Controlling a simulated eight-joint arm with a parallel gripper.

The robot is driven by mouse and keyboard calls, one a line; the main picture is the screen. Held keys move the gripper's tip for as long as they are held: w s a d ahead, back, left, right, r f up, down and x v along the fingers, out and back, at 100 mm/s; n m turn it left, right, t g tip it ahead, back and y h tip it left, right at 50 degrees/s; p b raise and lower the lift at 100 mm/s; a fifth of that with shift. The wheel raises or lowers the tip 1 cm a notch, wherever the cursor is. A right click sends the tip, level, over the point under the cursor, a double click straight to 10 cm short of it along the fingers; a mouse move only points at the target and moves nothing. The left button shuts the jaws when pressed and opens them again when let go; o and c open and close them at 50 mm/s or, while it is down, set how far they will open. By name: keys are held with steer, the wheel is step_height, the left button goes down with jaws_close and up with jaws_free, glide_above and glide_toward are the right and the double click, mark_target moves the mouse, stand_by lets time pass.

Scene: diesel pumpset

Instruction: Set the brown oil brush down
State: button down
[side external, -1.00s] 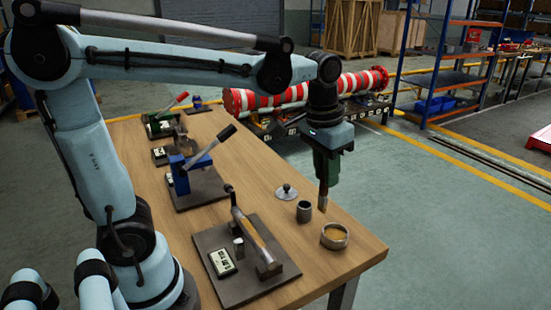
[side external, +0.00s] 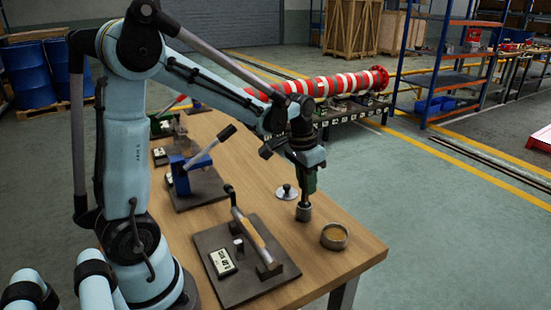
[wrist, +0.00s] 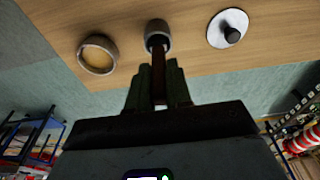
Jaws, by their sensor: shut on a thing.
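My gripper (side external: 306,190) points down over the front right part of the wooden table, its green fingers shut on the brown oil brush. In the wrist view the brush's brown handle (wrist: 159,80) shows between the fingers, and its lower end reaches into the mouth of a small grey cup (wrist: 158,36). The cup also shows in the side view (side external: 303,212), upright on the table right under my gripper. The bristles are hidden inside or behind the cup's rim. I cannot tell whether the brush touches the cup's bottom.
A wider round dish (side external: 334,236) with amber contents stands right of the cup. A grey disc lid with a knob (side external: 287,192) lies behind it. A plate with a lever device and gauge (side external: 245,255) is at the left front. A blue lever press (side external: 192,170) stands farther back.

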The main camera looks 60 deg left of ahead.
steer(key=shift+f, duration=0.35)
steer(key=c, duration=1)
jaws_free()
steer(key=shift+f, duration=0.15)
steer(key=shift+c, duration=0.2)
step_height(320, 180, up, 11)
steer(key=s, duration=0.2)
steer(key=s+d+f+t, duration=0.4)
steer(key=s+d, duration=0.3)
steer(key=d, duration=0.2)
steer(key=shift+s+f+t, duration=0.2)
steer(key=shift+s+t, duration=0.2)
steer(key=shift+t, duration=0.3)
